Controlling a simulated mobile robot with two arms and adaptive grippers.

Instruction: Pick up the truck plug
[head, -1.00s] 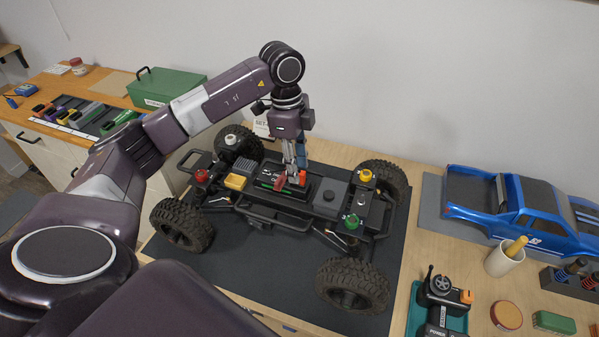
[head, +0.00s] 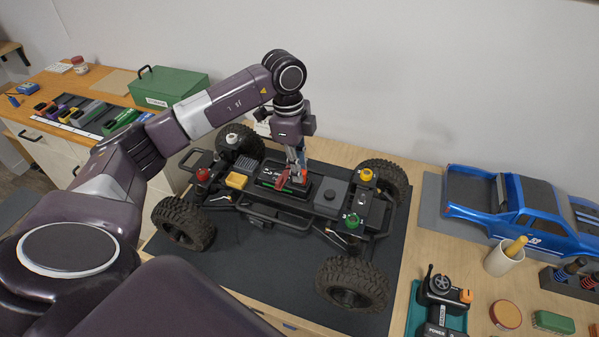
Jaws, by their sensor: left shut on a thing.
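The RC crawler chassis (head: 278,213) stands on its black wheels on a dark mat, with its body off. My left gripper (head: 296,177) points down over the black battery area in the middle of the chassis. It is shut on a small red plug (head: 285,180), which I take to be the truck plug. The fingers partly hide the plug, and I cannot tell whether it is clear of the battery (head: 270,176). My right gripper is not in view.
The blue truck body (head: 520,215) lies on a grey mat at right. A cup (head: 503,259), a transmitter (head: 440,295) on a teal tray and a round tin stand at front right. A green box (head: 168,86) and battery tray (head: 85,112) stand at left.

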